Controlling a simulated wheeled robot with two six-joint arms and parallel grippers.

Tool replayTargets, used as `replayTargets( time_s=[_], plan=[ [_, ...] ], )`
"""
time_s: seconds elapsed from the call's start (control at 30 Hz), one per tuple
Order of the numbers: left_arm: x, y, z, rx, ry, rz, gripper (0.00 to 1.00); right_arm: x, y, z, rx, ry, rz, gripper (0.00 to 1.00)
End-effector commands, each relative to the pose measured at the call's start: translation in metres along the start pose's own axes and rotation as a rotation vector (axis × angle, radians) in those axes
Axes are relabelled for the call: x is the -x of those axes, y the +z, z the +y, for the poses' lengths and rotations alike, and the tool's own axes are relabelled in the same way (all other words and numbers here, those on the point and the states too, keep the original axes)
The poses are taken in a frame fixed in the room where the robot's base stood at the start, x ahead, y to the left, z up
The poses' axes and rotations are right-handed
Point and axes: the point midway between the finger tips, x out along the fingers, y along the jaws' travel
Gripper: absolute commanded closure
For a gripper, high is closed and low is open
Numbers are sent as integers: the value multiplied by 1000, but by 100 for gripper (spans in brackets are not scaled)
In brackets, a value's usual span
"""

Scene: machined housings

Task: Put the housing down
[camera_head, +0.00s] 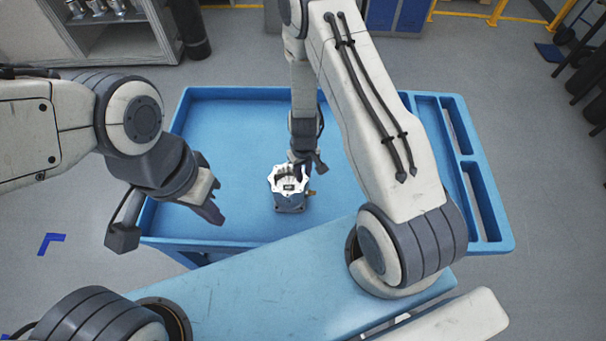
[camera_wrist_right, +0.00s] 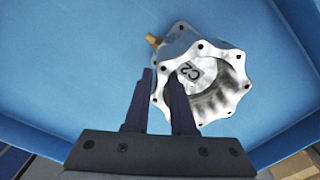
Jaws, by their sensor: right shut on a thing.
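The housing (camera_head: 290,187) is a silver metal part with a scalloped, bolted rim, a dark base and a brass fitting on its side. It is upright over the middle of the blue tray (camera_head: 225,120); I cannot tell whether its base touches the floor of the tray. My right gripper (camera_head: 299,168) is shut on the housing's rim. In the right wrist view, its dark fingers (camera_wrist_right: 161,76) straddle the rim wall of the housing (camera_wrist_right: 228,100). My left gripper (camera_head: 212,208) hangs over the tray's left part, apart from the housing; its jaw opening is unclear.
The tray is the top of a blue cart, with narrow side compartments (camera_head: 485,200) at the right. Its floor is clear around the housing. A grey shelf (camera_head: 110,38) with metal parts stands at the back left, beside a dark cylinder (camera_head: 190,28).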

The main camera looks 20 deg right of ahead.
Motion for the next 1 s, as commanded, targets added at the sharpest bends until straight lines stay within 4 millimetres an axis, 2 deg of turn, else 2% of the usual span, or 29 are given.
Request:
replayTargets(
  time_s=[0.2,0.23,0.3,0.67,0.77,1.0],
  plan=[
    [-3,0,0,0,0,0,100,-3,-1,0,0,0,2,100],
    [-3,0,0,1,0,0,100,-3,0,0,0,0,0,73],
    [-2,0,0,0,0,0,100,-2,0,0,-1,0,0,47],
    [0,0,0,0,0,0,100,0,0,0,-1,0,0,47],
    [8,0,1,-1,0,0,100,9,0,0,0,0,0,47],
    [46,-3,3,-4,0,0,100,47,0,0,-1,0,0,47]
  ],
)
